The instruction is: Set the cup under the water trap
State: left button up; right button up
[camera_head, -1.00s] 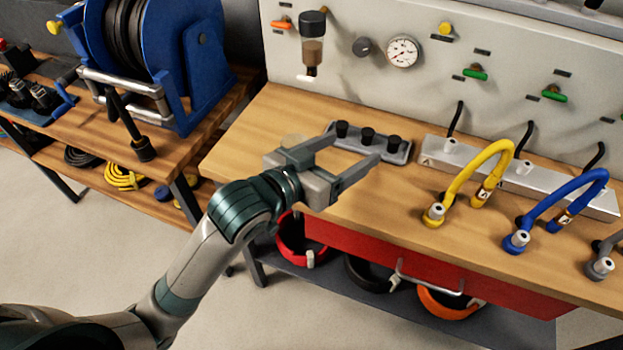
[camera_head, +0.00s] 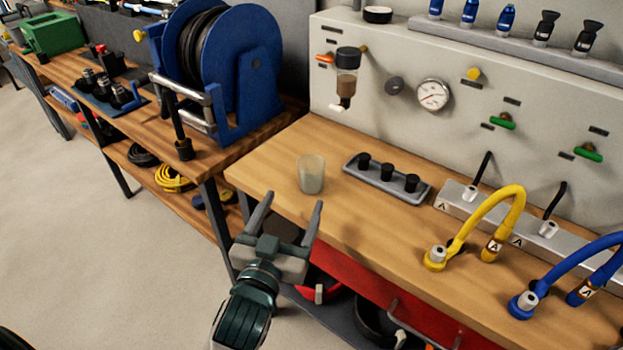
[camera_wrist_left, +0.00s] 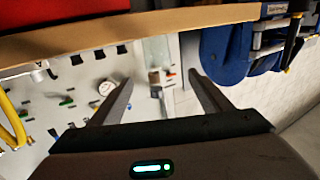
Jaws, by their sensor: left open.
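The cup (camera_head: 311,174) is small, translucent and pale. It stands upright and empty-looking on the wooden bench, left of the grey tray. The water trap (camera_head: 346,78), a black-topped clear bowl with brown contents and a white outlet, is on the panel behind the cup, above the bench and to the cup's right in the head view. My left gripper (camera_head: 292,203) is open and empty in front of the cup, near the bench's front edge, its fingers pointing towards the bench. In the left wrist view, which is upside down, the cup (camera_wrist_left: 155,50) shows between the fingers. My right gripper is out of view.
The grey tray (camera_head: 387,178) with black knobs is right of the cup. The yellow hose (camera_head: 510,205) and blue hose (camera_head: 575,262) stand further right. The blue hose reel (camera_head: 240,75) is on the left bench. Bare bench lies between cup and panel.

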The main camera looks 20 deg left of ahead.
aim_at(306, 176)
pick_arm(q)
jog(key=shift+w, duration=0.1)
jog(key=w+p, duration=0.2)
jog(key=w, duration=0.9)
jog(key=shift+a, duration=0.15)
jog(key=shift+w, duration=0.5)
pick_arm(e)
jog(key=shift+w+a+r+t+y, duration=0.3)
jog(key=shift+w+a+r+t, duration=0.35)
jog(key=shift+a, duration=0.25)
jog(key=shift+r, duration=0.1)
